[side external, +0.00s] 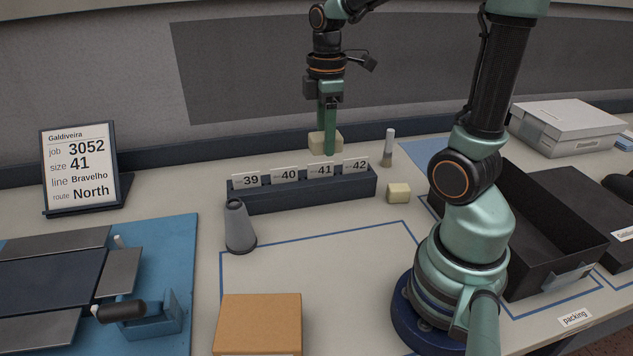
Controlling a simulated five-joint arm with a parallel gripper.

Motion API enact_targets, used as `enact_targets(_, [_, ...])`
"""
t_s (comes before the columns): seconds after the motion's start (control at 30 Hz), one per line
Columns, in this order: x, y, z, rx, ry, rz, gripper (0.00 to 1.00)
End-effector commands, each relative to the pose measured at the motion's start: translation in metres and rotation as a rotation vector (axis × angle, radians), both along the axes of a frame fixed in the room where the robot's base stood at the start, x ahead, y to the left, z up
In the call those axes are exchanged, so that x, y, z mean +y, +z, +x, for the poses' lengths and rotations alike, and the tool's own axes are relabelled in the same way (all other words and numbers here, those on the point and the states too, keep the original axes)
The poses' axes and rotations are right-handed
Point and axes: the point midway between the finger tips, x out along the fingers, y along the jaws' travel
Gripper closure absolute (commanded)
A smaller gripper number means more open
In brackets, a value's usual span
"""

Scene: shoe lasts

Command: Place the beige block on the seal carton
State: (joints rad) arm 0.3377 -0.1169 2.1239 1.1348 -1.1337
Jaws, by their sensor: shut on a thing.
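My gripper (328,145) points down behind the numbered rack and is shut on a pale beige block (315,142). A green finger hides part of this block. The block shows above the rack's label cards; whether it touches the table behind cannot be told. A second, smaller beige block (398,193) lies on the table just right of the rack. A plain brown carton (258,318) stands at the front middle, cut by the lower edge, with a bare flat top; no seal shows on it.
The dark rack (303,192) holds cards 39 to 42. A grey cone (238,228) stands before it, a small white-topped cylinder (389,148) behind right. A blue mat (180,240) with tools is left, a black open tray (545,225) right.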

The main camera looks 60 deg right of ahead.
Motion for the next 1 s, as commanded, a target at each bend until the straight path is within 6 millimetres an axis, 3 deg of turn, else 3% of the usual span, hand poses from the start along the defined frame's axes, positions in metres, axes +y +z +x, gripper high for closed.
enact_targets(0.17, [0.045,0.012,0.013,-0.002,0.216,-0.001,1.0])
enact_targets(0.47, [0.156,0.036,0.014,-0.004,0.747,-0.001,1.0])
enact_targets(0.6, [0.205,0.047,0.0,-0.004,0.995,0.0,1.0])
enact_targets(0.8, [0.264,0.061,-0.029,-0.004,1.312,0.0,1.0])
enact_targets(1.0, [0.295,0.07,-0.052,-0.002,1.507,0.0,1.0])
